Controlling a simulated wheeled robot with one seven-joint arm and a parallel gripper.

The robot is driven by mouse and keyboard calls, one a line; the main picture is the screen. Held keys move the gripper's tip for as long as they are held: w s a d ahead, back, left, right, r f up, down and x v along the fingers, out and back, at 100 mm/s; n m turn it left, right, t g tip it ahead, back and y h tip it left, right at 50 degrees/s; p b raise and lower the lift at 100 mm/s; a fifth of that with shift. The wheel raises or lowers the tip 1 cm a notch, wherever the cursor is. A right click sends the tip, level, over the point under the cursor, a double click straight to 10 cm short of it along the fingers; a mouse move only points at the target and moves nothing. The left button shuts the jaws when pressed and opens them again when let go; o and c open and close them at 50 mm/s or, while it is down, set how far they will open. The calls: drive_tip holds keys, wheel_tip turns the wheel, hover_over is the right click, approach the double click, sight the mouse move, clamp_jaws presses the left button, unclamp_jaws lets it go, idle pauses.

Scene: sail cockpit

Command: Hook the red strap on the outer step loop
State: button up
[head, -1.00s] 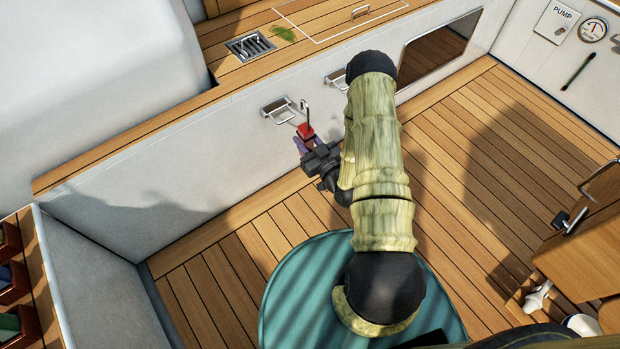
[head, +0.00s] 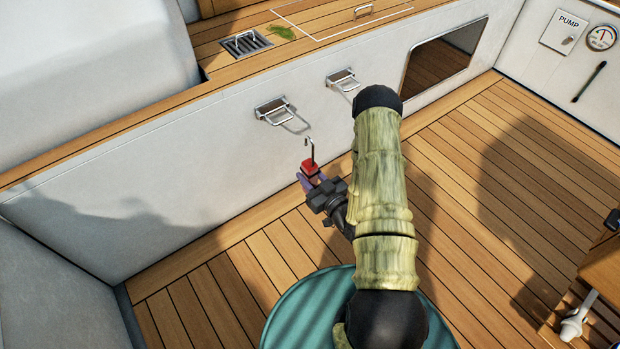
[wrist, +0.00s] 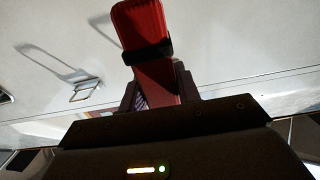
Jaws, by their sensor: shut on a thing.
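The red strap (head: 310,167) has a grey metal hook (head: 311,148) standing up from it. My gripper (head: 309,178) is shut on the strap, low in front of the white wall. Two metal step loops stick out from that wall: a left loop (head: 278,112) and a right loop (head: 343,81). The hook is below and right of the left loop, apart from it in the picture. I cannot tell which loop is the outer one. In the wrist view the red strap (wrist: 142,25) rises between my fingers; the hook is not visible there. One loop (wrist: 86,90) shows left of the strap.
A drain grate (head: 247,43) lies on the wooden ledge above the wall. A dark recessed opening (head: 440,60) is right of the loops. A round teal surface (head: 300,310) is below my arm. The plank floor (head: 250,275) is clear near the wall.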

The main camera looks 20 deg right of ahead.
drive_tip(key=shift+w, duration=0.1)
drive_tip(key=w+a+f+b, duration=0.1)
drive_tip(key=w+a+b, duration=0.1)
drive_tip(key=w, duration=0.4)
drive_tip(key=w+a+f+b, duration=0.2)
drive_tip(key=w+b, duration=0.1)
drive_tip(key=w, duration=0.4)
drive_tip(key=shift+a+f, duration=0.15)
drive_tip(key=shift+f, duration=0.15)
idle(1.5)
drive_tip(key=o, duration=1.3)
drive_tip(key=shift+c, duration=0.2)
